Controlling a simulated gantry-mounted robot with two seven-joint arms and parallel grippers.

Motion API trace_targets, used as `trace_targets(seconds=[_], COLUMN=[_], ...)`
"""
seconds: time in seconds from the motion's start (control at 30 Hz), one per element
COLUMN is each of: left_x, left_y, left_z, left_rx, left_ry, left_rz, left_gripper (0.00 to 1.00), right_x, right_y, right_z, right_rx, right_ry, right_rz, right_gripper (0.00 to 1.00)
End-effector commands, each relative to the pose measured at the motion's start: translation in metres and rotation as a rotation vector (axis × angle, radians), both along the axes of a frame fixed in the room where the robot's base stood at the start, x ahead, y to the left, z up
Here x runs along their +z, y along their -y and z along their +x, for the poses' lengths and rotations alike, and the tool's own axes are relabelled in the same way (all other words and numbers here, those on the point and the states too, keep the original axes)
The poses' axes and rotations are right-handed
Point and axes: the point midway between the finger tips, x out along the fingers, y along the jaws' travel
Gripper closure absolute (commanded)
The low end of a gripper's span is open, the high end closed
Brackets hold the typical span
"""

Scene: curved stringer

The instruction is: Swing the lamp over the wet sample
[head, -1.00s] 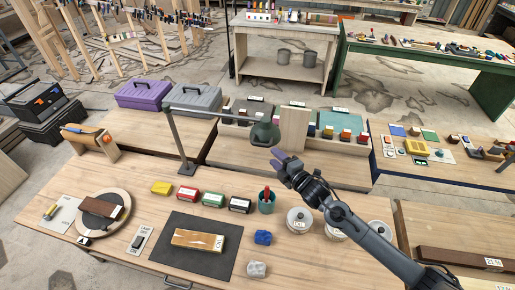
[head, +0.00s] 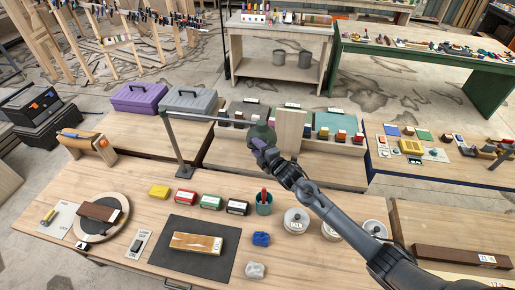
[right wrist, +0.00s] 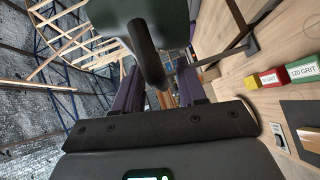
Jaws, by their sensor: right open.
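The lamp stands at the back of the bench, with a dark upright post (head: 178,145), a level arm reaching right and a dark green shade (head: 263,131). My right gripper (head: 259,146) is at the shade, its purple fingers apart. In the right wrist view, the shade (right wrist: 150,10) fills the top and a dark rounded stem (right wrist: 146,60) hangs between the open fingers; I cannot tell whether they touch. A light wooden block with a glossy brown patch (head: 197,242), which looks like the wet sample, lies on a dark mat (head: 185,265), left of and nearer than the shade.
A round turntable (head: 100,217) holds a dark block at left.

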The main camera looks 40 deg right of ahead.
Motion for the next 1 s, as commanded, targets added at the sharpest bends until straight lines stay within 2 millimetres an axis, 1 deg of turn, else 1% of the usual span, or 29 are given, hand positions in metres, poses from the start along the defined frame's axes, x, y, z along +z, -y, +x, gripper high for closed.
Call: trace_targets(seconds=[0.13, 0.17, 0.4, 0.77, 0.87, 0.97, 1.0], left_x=[0.000, 0.000, 0.000, 0.000, 0.002, 0.006, 0.008], left_y=[0.001, 0.001, 0.003, 0.002, 0.001, 0.000, 0.000], left_z=[0.000, 0.000, 0.000, 0.000, 0.000, 0.000, 0.000], left_rx=[0.003, 0.004, 0.008, 0.006, 0.004, 0.001, 0.001], left_ry=[-0.001, -0.001, -0.001, -0.001, -0.002, -0.001, -0.002], left_rz=[-0.005, -0.006, -0.013, -0.008, -0.005, -0.002, -0.001], left_gripper=[0.57, 0.57, 0.57, 0.57, 0.57, 0.57, 0.57], right_x=[0.000, 0.000, 0.000, 0.000, 0.000, 0.001, 0.001], right_y=[0.000, 0.000, 0.000, -0.002, -0.009, -0.020, -0.026], right_z=[0.000, 0.000, 0.000, -0.001, -0.002, -0.006, -0.008], right_rx=[0.000, 0.000, 0.000, -0.003, -0.012, -0.037, -0.050], right_ry=[0.000, 0.000, 0.000, 0.001, 0.002, 0.004, 0.005], right_rz=[0.000, 0.000, 0.000, 0.001, -0.001, -0.001, -0.001], right_gripper=[0.59, 0.62, 0.99, 1.00, 1.00, 1.00, 1.00])
